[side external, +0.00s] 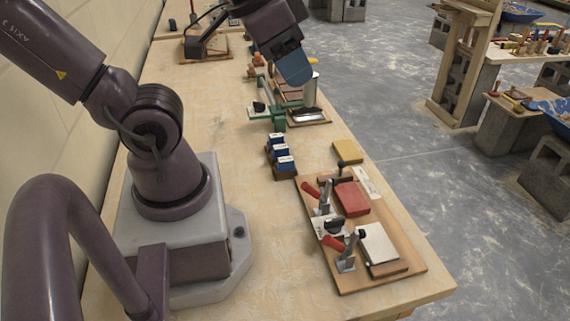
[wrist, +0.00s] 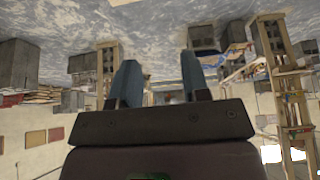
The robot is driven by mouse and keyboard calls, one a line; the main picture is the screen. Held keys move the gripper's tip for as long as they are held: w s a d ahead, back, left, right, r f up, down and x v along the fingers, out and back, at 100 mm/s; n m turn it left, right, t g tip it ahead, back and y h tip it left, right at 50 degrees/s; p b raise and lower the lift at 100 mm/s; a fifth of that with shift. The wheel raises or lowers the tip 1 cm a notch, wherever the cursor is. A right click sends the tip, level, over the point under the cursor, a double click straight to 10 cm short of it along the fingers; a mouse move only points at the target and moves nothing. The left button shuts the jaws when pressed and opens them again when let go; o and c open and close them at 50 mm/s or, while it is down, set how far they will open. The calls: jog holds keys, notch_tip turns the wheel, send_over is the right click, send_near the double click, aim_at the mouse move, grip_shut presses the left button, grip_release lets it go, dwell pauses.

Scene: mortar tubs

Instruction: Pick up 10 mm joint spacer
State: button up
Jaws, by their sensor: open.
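Small blue blocks with white labels (side external: 280,152) sit in a row in a dark wooden holder (side external: 286,175) near the middle of the bench in the side view. They look like the joint spacers, but the labels are too small to read, so I cannot tell which is 10 mm. My gripper (side external: 297,70) is raised beyond them, farther along the bench, well apart from them. In the wrist view my gripper's two blue fingers (wrist: 160,78) stand apart with nothing between them. The spacers do not show clearly in the wrist view.
A green fixture (side external: 277,122) and a metal cylinder (side external: 311,90) stand beyond the holder. A wooden board (side external: 340,277) with red-handled clamps, a red block (side external: 351,198) and a pale block (side external: 379,243) lies nearer. A yellow block (side external: 348,151) lies near the right edge.

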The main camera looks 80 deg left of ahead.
jog(key=shift+o, duration=0.4)
jog(key=o, duration=0.5)
jog(key=shift+o, duration=0.2)
jog(key=shift+d, duration=0.1)
